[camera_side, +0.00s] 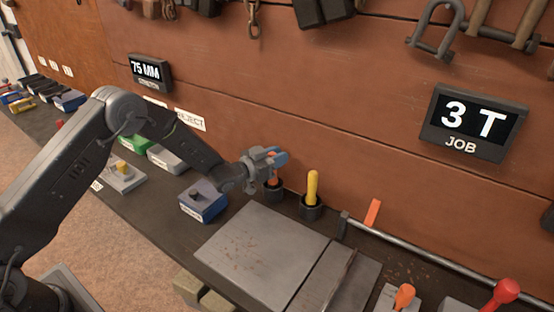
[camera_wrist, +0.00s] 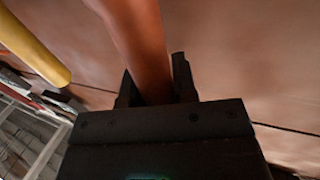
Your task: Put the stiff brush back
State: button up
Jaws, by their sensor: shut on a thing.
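My gripper (camera_side: 268,160) is at the wall side of the bench, shut on an orange handle (camera_side: 274,184). The handle stands in or just over a dark round cup (camera_side: 274,196); the gripper hides its top, and I cannot tell if it touches the cup bottom. In the wrist view the orange handle (camera_wrist: 140,40) runs up between the two dark fingers of my gripper (camera_wrist: 155,85). The brush head is not visible, so the frames do not show whether this is the stiff brush. A yellow handle (camera_side: 313,184) stands upright in a second dark cup (camera_side: 311,208) to the right; it also shows in the wrist view (camera_wrist: 30,45).
A blue bin (camera_side: 203,203) stands left of the cups, with green (camera_side: 133,142) and grey (camera_side: 167,157) bins farther left. A flat grey plate (camera_side: 262,250) lies in front. A long bar clamp (camera_side: 420,257) lies to the right along the wall. A "3 T JOB" sign (camera_side: 472,122) hangs above.

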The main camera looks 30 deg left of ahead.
jog(key=shift+f, duration=0.45)
jog(key=o, duration=0.9)
jog(key=shift+o, duration=0.2)
jog(key=v, duration=0.8)
jog(key=s+a+r+n+g+y, duration=0.1)
jog(key=s+r+g+y, duration=0.3)
jog(key=r, duration=0.5)
jog(key=s+a+r+n+g+y, duration=0.1)
jog(key=s+a+r+n+y, duration=0.1)
jog(key=s+r, duration=0.5)
jog(key=s+d+r+g, duration=0.1)
jog(key=s+r+g, duration=0.1)
jog(key=s, duration=1)
jog(key=s+d+r+n+g, duration=0.1)
jog(key=s+g, duration=0.3)
jog(key=s, duration=0.8)
jog(key=shift+r, duration=0.65)
